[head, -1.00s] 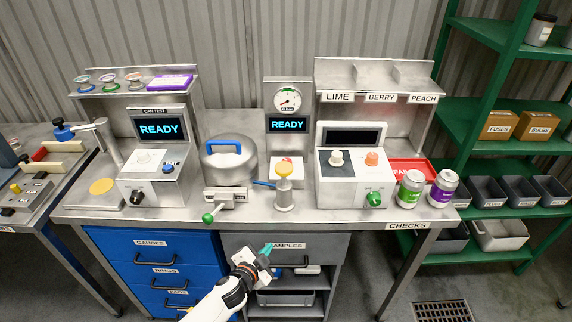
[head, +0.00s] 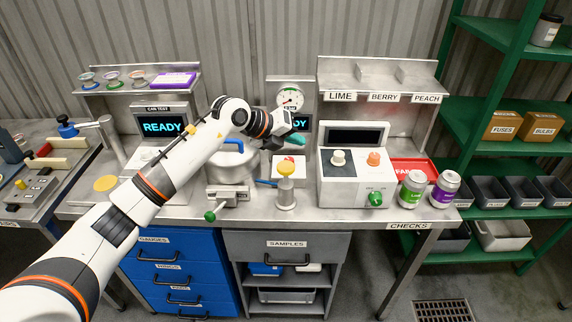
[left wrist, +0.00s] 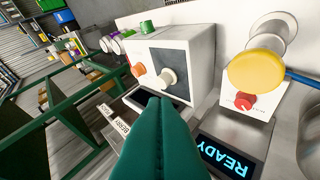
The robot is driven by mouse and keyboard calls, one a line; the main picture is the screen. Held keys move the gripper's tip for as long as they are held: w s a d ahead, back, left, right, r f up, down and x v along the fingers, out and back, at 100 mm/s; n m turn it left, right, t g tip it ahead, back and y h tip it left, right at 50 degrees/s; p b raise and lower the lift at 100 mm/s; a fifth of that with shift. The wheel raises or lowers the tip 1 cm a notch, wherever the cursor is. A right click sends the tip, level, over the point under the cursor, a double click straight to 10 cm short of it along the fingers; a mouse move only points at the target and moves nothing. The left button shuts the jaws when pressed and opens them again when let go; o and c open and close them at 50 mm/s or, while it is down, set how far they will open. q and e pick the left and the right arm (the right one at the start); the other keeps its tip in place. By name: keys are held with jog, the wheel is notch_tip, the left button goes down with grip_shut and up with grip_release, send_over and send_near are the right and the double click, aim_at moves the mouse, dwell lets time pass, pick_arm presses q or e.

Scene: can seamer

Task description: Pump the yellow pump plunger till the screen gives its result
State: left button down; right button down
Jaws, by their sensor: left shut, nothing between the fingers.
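The yellow pump plunger (head: 285,169) tops a metal pump cylinder (head: 285,193) on the bench, and its yellow knob (left wrist: 256,70) shows at the upper right in the left wrist view. My left gripper (head: 297,138) is shut and empty, its teal fingers above and slightly behind the plunger, apart from it. The fingers (left wrist: 160,140) fill the lower middle of the left wrist view. The screen (head: 301,124) under the gauge (head: 290,97) is partly hidden by my gripper in the head view. It reads READY in the left wrist view (left wrist: 224,158). My right gripper is not in view.
A metal chamber with a blue handle (head: 232,146) stands left of the pump, partly behind my arm. A white box with knobs (head: 357,170) stands to the right, near a green can (head: 411,188) and a purple can (head: 445,188). A blue hose (head: 265,183) lies beside the pump.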

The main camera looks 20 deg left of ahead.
aim_at(281, 167)
pick_arm(q)
jog(key=a+y, duration=0.1)
jog(key=a+r, duration=0.1)
jog(key=w+a+r+y, duration=0.1)
jog(key=a, duration=0.1)
jog(key=shift+y, duration=0.3)
jog(key=shift+s+f, duration=0.1)
jog(key=shift+f+b, duration=2.7)
jog(key=shift+f, duration=1.65)
jog(key=shift+f, duration=0.1)
jog(key=shift+f+b, duration=0.3)
